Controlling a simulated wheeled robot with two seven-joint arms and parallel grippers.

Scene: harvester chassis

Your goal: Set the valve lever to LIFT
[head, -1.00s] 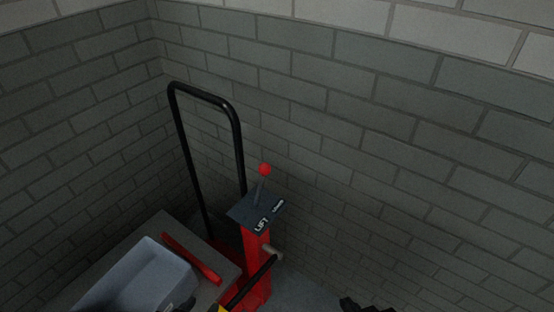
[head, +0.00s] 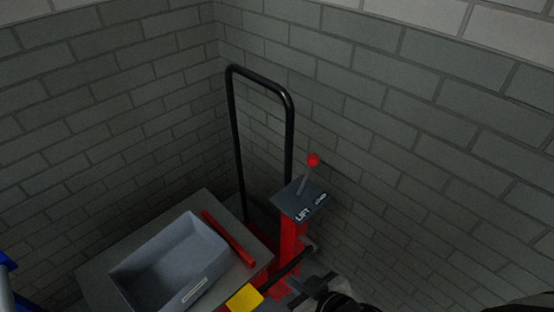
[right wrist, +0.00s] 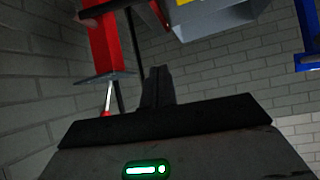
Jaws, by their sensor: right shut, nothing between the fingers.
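The valve lever (head: 305,180) is a thin grey rod with a red ball knob (head: 313,160). It rises from a dark plate (head: 290,203) and leans a little to the right. The plate bears the word LIFT and a second label too small to read. A red post (head: 290,245) carries the plate. My right gripper (head: 316,287) is low, in front of and below the plate, apart from the lever. In the right wrist view its fingers (right wrist: 158,84) are shut and empty, and the lever (right wrist: 107,98) appears upside down to their left. My left gripper is out of view.
A black hoop handle (head: 290,130) stands behind the post. A grey bin (head: 190,245) and a red bar (head: 228,238) lie on a grey platform (head: 95,285) to the left. A yellow block (head: 244,298) is at the front. Brick walls close the corner behind.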

